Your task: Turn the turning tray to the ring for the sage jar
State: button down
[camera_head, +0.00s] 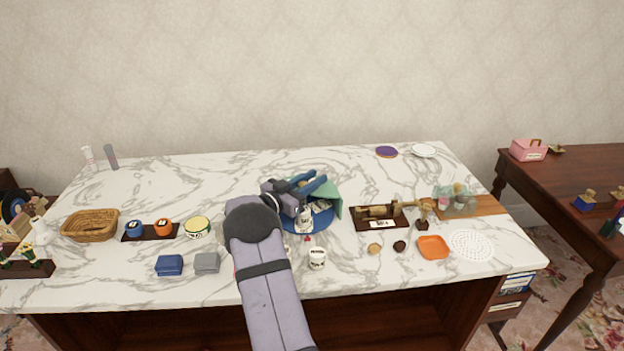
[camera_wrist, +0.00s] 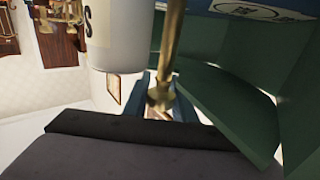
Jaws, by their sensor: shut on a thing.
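The turning tray (camera_head: 318,226) is a blue disc at the middle of the marble counter. Green upright panels (camera_head: 334,199) divide it, and they also show in the wrist view (camera_wrist: 225,110). A white lettered jar (camera_head: 304,219) stands at its front; a white jar with an "S" shows in the wrist view (camera_wrist: 117,40). Another white jar (camera_head: 317,257) stands on the counter in front of the tray. My gripper (camera_head: 318,184) is over the tray's back part. In the wrist view its blue fingers are shut on a brass post (camera_wrist: 170,50). My wrist hides the tray's left part.
A small red mark (camera_head: 307,239) lies at the tray's front edge. A brass device on a dark base (camera_head: 380,216) stands to the right, with an orange dish (camera_head: 433,247) beyond. Blue (camera_head: 169,265) and grey (camera_head: 206,262) boxes lie left of my arm. The counter's back is mostly clear.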

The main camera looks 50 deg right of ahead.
aim_at(299, 187)
jog(key=shift+m+g, duration=0.3)
jog(key=shift+g, duration=0.2)
jog(key=c, duration=1.5)
grip_release()
jog(key=shift+o, duration=0.2)
jog(key=shift+w+a+b, duration=0.2)
jog(key=shift+a+b, duration=0.1)
jog(key=shift+a, duration=1.55)
jog(key=shift+w+a+b, duration=0.2)
jog(key=shift+a+b, duration=0.05)
jog(key=shift+a, duration=1.55)
